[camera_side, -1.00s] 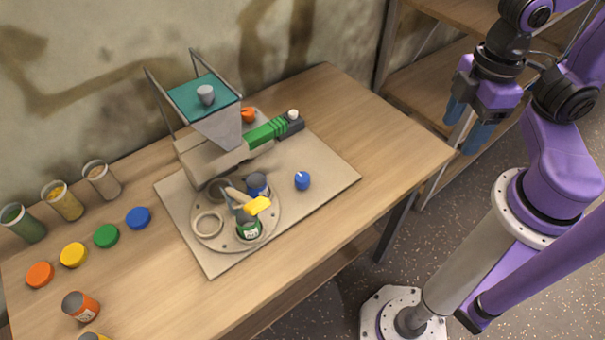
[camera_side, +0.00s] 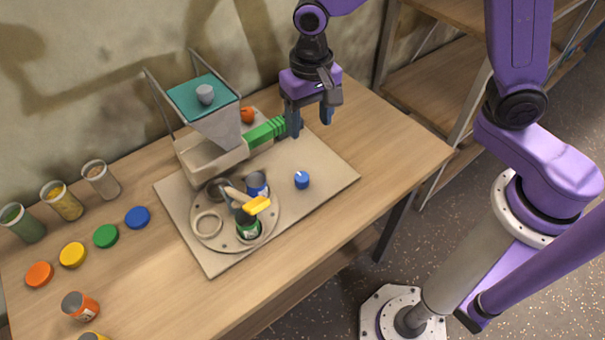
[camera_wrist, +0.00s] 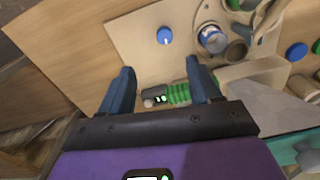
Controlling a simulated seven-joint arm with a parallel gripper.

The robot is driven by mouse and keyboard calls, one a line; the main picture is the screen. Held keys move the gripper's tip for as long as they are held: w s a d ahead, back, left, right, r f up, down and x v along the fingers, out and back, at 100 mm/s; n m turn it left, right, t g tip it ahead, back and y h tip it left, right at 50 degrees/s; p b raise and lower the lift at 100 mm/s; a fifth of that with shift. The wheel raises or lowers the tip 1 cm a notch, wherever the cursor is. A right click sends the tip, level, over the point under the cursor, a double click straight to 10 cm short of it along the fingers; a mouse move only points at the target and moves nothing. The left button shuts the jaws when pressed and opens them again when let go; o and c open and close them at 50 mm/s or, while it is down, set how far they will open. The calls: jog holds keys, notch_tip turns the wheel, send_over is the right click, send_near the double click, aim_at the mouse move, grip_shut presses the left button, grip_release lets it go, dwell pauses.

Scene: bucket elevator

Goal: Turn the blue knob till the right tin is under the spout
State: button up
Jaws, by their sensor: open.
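The blue knob (camera_side: 302,180) stands on the beige board, to the right of the round turntable (camera_side: 274,212); it also shows in the wrist view (camera_wrist: 165,36). A blue-labelled tin (camera_side: 257,185) and a green-labelled tin (camera_side: 248,228) sit on the turntable. A yellow-tipped lever (camera_side: 257,206) reaches over it. The hopper (camera_side: 218,128) with a teal top stands behind; I cannot make out its spout clearly. My gripper (camera_side: 308,122) is open, pointing down behind the knob, above the end of the green ribbed part. It touches nothing that I can see.
The green ribbed part (camera_side: 266,133) and an orange knob (camera_side: 247,115) are near my gripper. Coloured lids (camera_side: 106,236), filled jars (camera_side: 66,203) and an orange-labelled tin (camera_side: 80,306) stand at the left. The board's right end (camera_side: 335,178) is clear.

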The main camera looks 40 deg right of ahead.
jog(key=w+m, duration=0.1)
send_near(303, 178)
notch_tip(303, 178, down, 9)
jog(key=shift+f, duration=0.15)
dwell(0.6)
jog(key=c, duration=1)
